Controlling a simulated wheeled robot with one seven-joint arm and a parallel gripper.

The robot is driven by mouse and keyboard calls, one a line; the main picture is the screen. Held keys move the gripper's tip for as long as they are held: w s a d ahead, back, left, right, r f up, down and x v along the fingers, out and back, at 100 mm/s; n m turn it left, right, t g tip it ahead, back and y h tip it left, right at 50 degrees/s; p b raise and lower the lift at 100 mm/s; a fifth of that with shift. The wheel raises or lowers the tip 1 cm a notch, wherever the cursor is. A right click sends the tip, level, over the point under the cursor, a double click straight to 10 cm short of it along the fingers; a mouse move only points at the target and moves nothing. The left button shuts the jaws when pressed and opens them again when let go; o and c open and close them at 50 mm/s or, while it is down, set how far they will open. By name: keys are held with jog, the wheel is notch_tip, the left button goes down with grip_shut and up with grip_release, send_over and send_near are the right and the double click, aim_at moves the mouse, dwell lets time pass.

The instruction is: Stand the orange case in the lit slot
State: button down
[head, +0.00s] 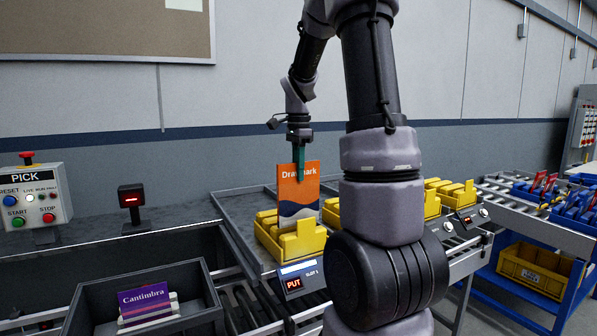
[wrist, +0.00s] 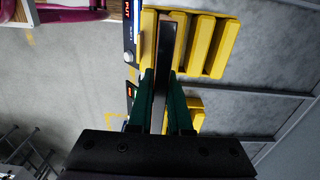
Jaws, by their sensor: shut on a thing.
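The orange case (head: 298,188), with a white and dark blue lower part, is upright in the head view. My gripper (head: 299,172) is shut on its top edge from above. The case's lower end is at the yellow slotted rack (head: 284,246); I cannot tell how deep it sits or whether it touches the bottom. A lit red PUT display (head: 293,283) marked slot 1 is at the front of this rack. In the wrist view, the case (wrist: 166,45) runs away between my green fingers (wrist: 162,85), beside the yellow rack bars (wrist: 205,45).
A dark bin (head: 210,290) with a purple case (head: 145,297) stands at lower left. A PICK control box (head: 33,197) and a small red display (head: 131,200) are behind it. More yellow racks (head: 450,195) are to the right, partly behind my arm. Blue racks (head: 575,205) are at far right.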

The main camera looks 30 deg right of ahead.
aim_at(298, 198)
dwell(0.4)
jog(key=shift+f, duration=4.25)
jog(key=shift+c, duration=1.8)
grip_release()
notch_tip(298, 198, up, 8)
jog(key=shift+r, duration=0.1)
